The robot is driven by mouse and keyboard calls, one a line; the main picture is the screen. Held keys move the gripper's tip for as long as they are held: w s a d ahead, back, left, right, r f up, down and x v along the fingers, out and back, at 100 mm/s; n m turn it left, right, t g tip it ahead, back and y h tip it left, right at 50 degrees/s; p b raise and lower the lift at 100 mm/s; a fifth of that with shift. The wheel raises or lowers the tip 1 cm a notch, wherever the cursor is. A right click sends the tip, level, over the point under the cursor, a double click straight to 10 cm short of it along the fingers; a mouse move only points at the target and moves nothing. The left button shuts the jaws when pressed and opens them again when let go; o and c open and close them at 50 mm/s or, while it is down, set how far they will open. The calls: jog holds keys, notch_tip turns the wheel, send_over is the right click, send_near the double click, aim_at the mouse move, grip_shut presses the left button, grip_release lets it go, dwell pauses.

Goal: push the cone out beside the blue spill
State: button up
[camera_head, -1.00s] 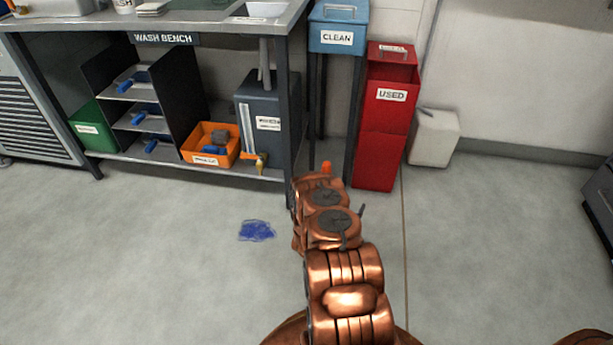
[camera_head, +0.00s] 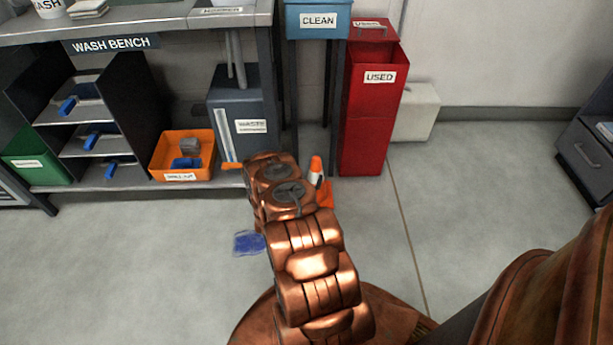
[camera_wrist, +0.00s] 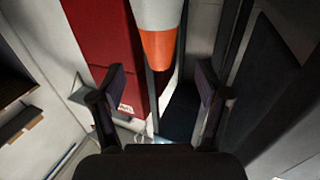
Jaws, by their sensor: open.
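The orange and white cone (camera_head: 316,166) stands on the floor near the red used bin, partly hidden behind my arm in the head view. In the wrist view the cone (camera_wrist: 158,45) shows as a white and orange shape above and between my fingers. My gripper (camera_wrist: 160,70) is open, its fingers apart, with nothing held. Whether it touches the cone cannot be told.
The wash bench (camera_head: 165,34) stands at the left, with an orange tub (camera_head: 182,175) and a grey waste container (camera_head: 241,120) below. The blue clean bin (camera_head: 318,20) and red used bin (camera_head: 368,130) stand behind the cone. Open floor lies right and front left.

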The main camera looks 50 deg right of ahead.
aim_at(315, 167)
jog(key=shift+b+x, duration=1.15)
jog(key=shift+x, duration=2.8)
jog(key=shift+s, duration=0.1)
grip_shut()
